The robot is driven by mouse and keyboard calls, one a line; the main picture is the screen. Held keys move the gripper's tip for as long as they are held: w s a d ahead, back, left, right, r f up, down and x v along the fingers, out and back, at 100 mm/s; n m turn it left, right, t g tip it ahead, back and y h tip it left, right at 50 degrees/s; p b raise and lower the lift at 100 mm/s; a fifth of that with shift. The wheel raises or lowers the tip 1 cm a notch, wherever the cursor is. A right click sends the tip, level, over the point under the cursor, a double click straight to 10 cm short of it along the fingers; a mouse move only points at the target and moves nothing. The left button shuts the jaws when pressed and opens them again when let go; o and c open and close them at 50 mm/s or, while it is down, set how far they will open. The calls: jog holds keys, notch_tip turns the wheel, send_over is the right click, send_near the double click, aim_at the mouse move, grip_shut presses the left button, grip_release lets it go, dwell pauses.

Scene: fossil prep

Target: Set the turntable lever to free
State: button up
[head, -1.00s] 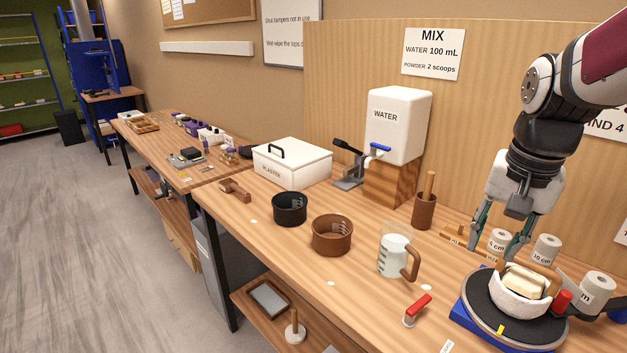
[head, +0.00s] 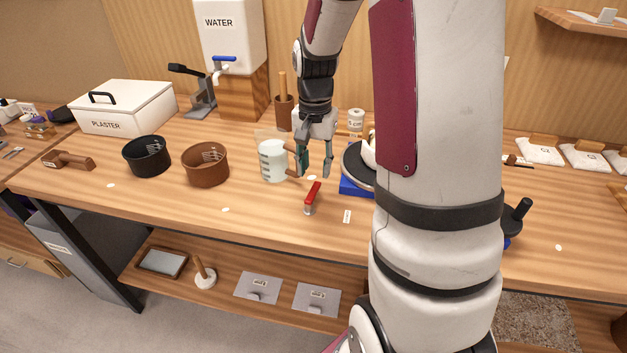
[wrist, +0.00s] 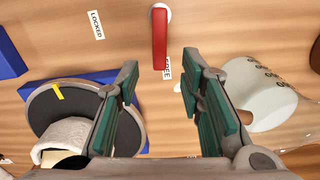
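The red turntable lever (head: 313,193) stands on a small pale pivot at the bench's front. In the wrist view the lever (wrist: 159,42) points from its pivot toward my gripper. It partly covers the FREE label (wrist: 167,66); the LOCKED label (wrist: 96,25) lies clear to the left. My gripper (head: 315,171) is open and empty, fingers pointing down, just behind the lever. In the wrist view the lever's end lies between and ahead of the fingertips (wrist: 160,78), apart from both. The dark turntable (wrist: 43,107) on its blue base is left there, and mostly hidden by my arm in the head view.
Brown (head: 205,165) and black (head: 147,156) bowls stand farther left. The bench front around the lever is otherwise clear.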

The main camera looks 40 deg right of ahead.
aim_at(315, 187)
jog(key=shift+f, duration=2.65)
grip_shut()
